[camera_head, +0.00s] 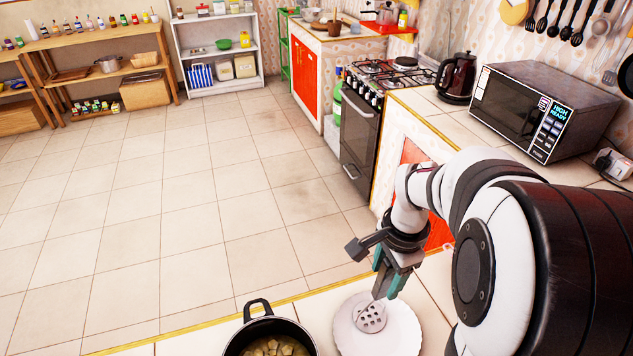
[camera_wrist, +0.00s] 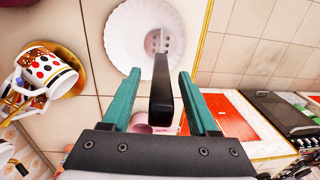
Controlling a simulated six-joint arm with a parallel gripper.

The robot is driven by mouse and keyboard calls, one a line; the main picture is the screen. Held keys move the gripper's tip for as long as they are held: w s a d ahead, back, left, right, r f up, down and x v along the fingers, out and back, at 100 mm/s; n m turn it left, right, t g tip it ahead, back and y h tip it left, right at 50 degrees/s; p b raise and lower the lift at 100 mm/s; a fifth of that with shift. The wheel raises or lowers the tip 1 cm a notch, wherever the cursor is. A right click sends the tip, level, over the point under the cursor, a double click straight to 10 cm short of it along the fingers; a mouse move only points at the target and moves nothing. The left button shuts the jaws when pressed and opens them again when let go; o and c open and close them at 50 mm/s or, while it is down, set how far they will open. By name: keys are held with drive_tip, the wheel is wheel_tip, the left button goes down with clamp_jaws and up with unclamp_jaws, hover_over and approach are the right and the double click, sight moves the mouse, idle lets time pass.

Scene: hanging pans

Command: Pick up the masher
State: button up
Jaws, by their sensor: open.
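The masher's perforated metal head (camera_head: 372,317) shows over a white scalloped plate (camera_head: 346,335) at the bottom of the head view. In the wrist view its black handle (camera_wrist: 162,92) points back toward me, with the metal head (camera_wrist: 157,40) over the plate (camera_wrist: 118,50). My gripper (camera_head: 384,285) is above the plate. In the wrist view my gripper (camera_wrist: 160,90) is open, with one teal finger on each side of the handle. Gaps show between the handle and both fingers. In the head view the gripper hides most of the handle.
A dark pot (camera_head: 258,327) with food in it stands left of the plate. A microwave (camera_head: 540,108) and a kettle (camera_head: 459,78) stand on the counter at right. The wrist view shows a spotted cup (camera_wrist: 62,82) at left and a pink object (camera_wrist: 143,128) beyond the fingers.

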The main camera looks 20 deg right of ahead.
sight(376, 288)
wheel_tip(376, 288, down, 2)
drive_tip(key=shift+w+f, duration=0.15)
drive_tip(key=shift+f, duration=0.1)
clamp_jaws()
